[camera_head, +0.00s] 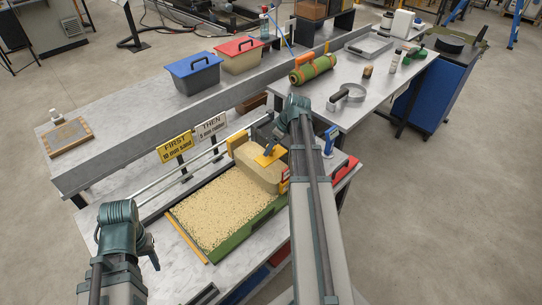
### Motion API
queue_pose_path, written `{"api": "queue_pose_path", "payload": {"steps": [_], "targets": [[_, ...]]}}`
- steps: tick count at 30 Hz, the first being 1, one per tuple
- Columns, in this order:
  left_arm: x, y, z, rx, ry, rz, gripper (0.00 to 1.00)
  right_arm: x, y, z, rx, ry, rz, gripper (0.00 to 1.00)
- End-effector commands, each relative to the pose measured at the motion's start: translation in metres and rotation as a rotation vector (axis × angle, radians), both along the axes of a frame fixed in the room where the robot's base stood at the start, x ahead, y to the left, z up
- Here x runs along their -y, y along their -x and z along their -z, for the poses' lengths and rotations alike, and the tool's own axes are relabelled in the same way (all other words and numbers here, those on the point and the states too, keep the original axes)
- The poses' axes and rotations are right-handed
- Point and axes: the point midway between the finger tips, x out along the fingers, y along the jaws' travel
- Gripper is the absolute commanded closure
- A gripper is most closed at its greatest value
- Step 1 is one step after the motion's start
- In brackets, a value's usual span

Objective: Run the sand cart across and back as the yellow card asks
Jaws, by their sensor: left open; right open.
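The yellow card (176,148) reads "FIRST 10 mm sand" and stands behind the rails at the left. The sand cart (258,172), a pale box with a yellow top piece, sits at the right end of the green-edged tray (232,243), whose left and middle are covered in pale grains. My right arm passes in front of the cart's right side. My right gripper (272,134) is open near the cart's far side, its fingertips partly hidden. My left gripper (152,254) is open and empty, left of the tray's front corner.
A white card (211,127) reads "THEN 5 mm rubber". Metal rails (196,158) run behind the tray. A blue-lidded bin (193,72) and a red-lidded bin (240,54) stand on the rear bench.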

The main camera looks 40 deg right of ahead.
Motion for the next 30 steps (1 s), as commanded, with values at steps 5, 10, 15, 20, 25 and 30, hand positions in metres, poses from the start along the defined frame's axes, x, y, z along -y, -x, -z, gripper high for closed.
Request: {"api": "queue_pose_path", "payload": {"steps": [5, 10, 15, 20, 25, 30], "targets": [[0.0000, 0.0000, 0.0168, 0.000, 0.000, -0.001, 0.50, -0.0026, -0.0060, 0.0168, 0.000, 0.000, -0.001, 0.29], [-0.0001, 0.0000, 0.0162, 0.000, 0.000, -0.001, 0.50, -0.0031, -0.0065, 0.0162, 0.000, 0.000, -0.001, 0.29], [0.0000, 0.0000, 0.0159, 0.000, 0.000, -0.001, 0.50, -0.0030, -0.0064, 0.0159, 0.000, 0.000, -0.001, 0.38], [0.0000, 0.0000, 0.0159, 0.000, 0.000, -0.001, 0.50, -0.0029, -0.0063, 0.0160, 0.000, 0.000, -0.001, 0.67], [0.0000, 0.0000, 0.0159, 0.000, 0.000, -0.001, 0.50, -0.0029, -0.0062, 0.0159, 0.000, 0.000, -0.001, 0.97], [0.0000, 0.0000, 0.0160, 0.000, 0.000, -0.001, 0.50, -0.0028, -0.0061, 0.0160, 0.000, 0.000, -0.001, 1.00]]}}
